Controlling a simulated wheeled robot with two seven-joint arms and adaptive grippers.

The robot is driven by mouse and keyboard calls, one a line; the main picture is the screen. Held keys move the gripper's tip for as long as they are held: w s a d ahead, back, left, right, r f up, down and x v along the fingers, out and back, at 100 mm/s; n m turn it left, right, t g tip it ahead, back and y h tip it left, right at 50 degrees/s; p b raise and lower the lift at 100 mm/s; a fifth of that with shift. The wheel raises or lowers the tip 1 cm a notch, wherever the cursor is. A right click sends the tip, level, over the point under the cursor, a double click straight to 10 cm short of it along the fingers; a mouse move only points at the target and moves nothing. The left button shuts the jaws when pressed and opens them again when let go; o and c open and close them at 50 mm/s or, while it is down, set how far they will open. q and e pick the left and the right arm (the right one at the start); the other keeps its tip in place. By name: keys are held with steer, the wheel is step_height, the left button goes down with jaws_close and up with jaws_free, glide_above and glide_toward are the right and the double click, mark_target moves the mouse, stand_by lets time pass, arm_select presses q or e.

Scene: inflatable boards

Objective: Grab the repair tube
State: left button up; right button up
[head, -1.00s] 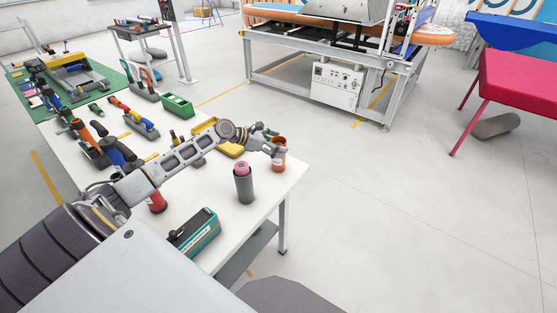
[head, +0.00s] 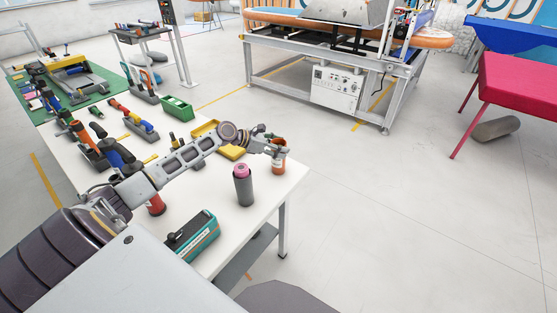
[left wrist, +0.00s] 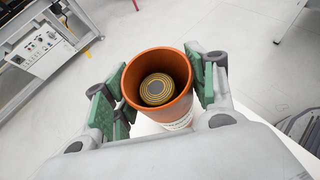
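An orange, open-topped tube (head: 279,160) stands upright near the far right corner of the white table. In the left wrist view the same orange tube (left wrist: 152,100) has a pale label and a round, ringed dark-and-yellow item inside. My left gripper (head: 273,147) is at the tube's upper part. Its green-padded fingers (left wrist: 157,88) lie on both sides and appear to press against the wall. The tube's lower part is hidden by the gripper in the wrist view. My right gripper is not in view.
A grey cylinder with a pink top (head: 243,185) stands near the table's right edge. A teal box (head: 195,236) lies nearer. A yellow tray (head: 231,152), green bin (head: 177,108) and several hand tools lie behind my left arm. Open floor lies right of the table (head: 262,205).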

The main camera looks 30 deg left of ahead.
arm_select(q)
steer(key=c, duration=0.7)
steer(key=shift+r, duration=0.15)
steer(key=shift+r, duration=4.9)
